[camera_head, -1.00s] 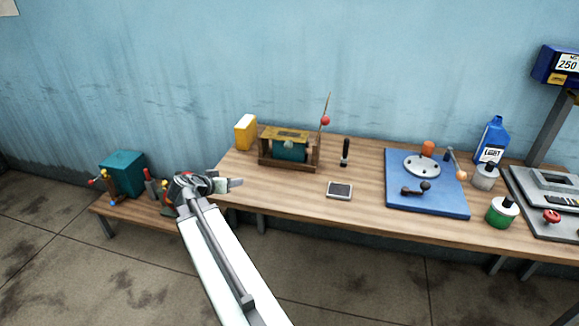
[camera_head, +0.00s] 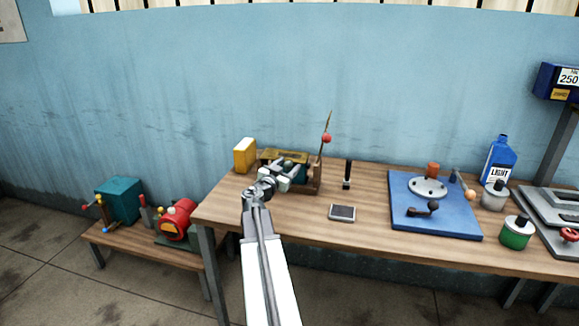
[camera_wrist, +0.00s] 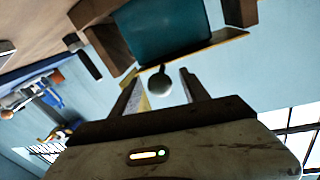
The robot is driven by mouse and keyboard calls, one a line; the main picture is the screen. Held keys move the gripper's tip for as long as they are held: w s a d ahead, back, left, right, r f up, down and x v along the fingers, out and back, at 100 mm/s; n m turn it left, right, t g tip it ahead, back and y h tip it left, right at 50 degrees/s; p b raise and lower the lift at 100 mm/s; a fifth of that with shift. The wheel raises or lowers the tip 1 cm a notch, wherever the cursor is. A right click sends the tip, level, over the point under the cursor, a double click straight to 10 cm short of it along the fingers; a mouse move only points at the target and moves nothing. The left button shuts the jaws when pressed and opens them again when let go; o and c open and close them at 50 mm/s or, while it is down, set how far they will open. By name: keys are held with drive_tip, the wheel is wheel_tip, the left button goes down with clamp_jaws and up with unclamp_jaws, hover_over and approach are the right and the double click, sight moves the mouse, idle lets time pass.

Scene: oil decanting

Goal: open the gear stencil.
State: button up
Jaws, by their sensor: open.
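The gear stencil appears to be the brass plate (camera_head: 270,154) on top of a wooden frame (camera_head: 317,180), at the back left of the table. In the wrist view the plate's edge (camera_wrist: 222,43) runs beside a teal block (camera_wrist: 165,30) held between the frame's wooden parts. Contact cannot be told.
A thin upright rod with a red ball (camera_head: 326,138) rises at the frame's right. A yellow box (camera_head: 245,154) stands to its left. A black-handled tool (camera_head: 347,174) and a small grey-screened pad (camera_head: 342,212) are to the right, before a blue board (camera_head: 440,228).

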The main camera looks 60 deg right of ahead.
drive_tip(key=shift+d, duration=0.4)
clamp_jaws()
drive_tip(key=shift+w, duration=0.1)
idle(1.0)
